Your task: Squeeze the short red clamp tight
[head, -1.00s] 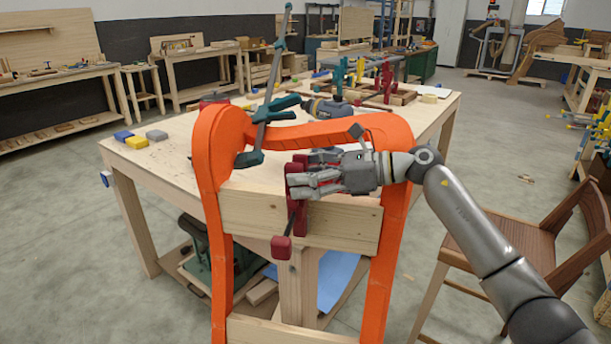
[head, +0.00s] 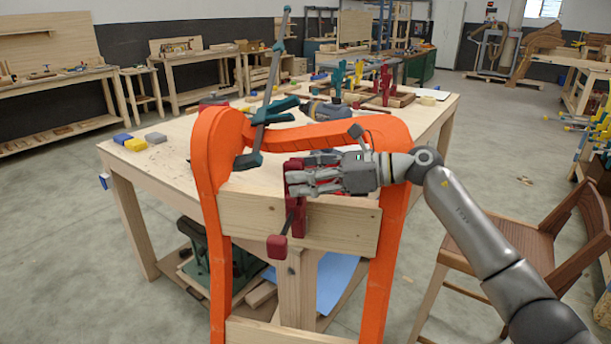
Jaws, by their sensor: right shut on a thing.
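The short red clamp (head: 296,216) sits at the wooden crosspiece (head: 340,222) of the orange chair form (head: 212,150). Its lower red part (head: 277,246) hangs below the upper jaw on a dark bar. My right gripper (head: 302,178) comes in from the right and is shut on the upper part of the red clamp. The fingers hide part of the clamp, so I cannot tell how tightly its jaws press on the wood. My left gripper is not in view.
A long teal clamp (head: 264,110) stands tilted on the form's left top. The workbench (head: 165,170) behind holds yellow and blue blocks (head: 136,144) and more clamps (head: 386,82). A brown wooden chair (head: 520,245) stands close to my right arm.

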